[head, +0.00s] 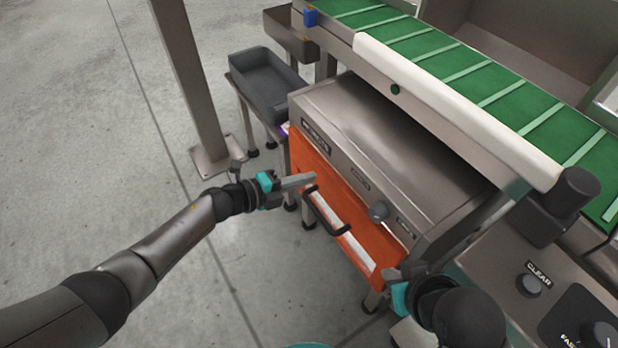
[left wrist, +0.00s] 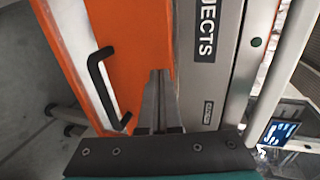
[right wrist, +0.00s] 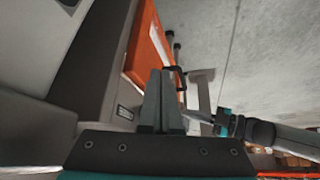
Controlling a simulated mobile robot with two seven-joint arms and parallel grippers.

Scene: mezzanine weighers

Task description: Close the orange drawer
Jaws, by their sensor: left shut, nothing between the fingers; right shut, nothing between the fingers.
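The orange drawer (head: 338,215) sits under the front panel of a grey metal cabinet (head: 395,150). Its front has a white strip and a black bar handle (head: 326,212). I cannot tell whether a gap remains between drawer and cabinet. My left gripper (head: 312,178) is shut and empty, its tips over the drawer's front by the handle's left end. In the left wrist view the tips (left wrist: 160,72) overlap the orange front (left wrist: 140,35); contact is unclear. My right gripper (head: 392,274) is shut and empty near the drawer's right end. The right wrist view shows its tips (right wrist: 160,72) near the drawer (right wrist: 148,50).
A green conveyor belt (head: 470,75) with a white rail runs above the cabinet. A dark grey tray (head: 268,85) stands on a small stand at the back left, by a metal post (head: 190,80). A control panel (head: 530,285) is at the right. Floor at the left is clear.

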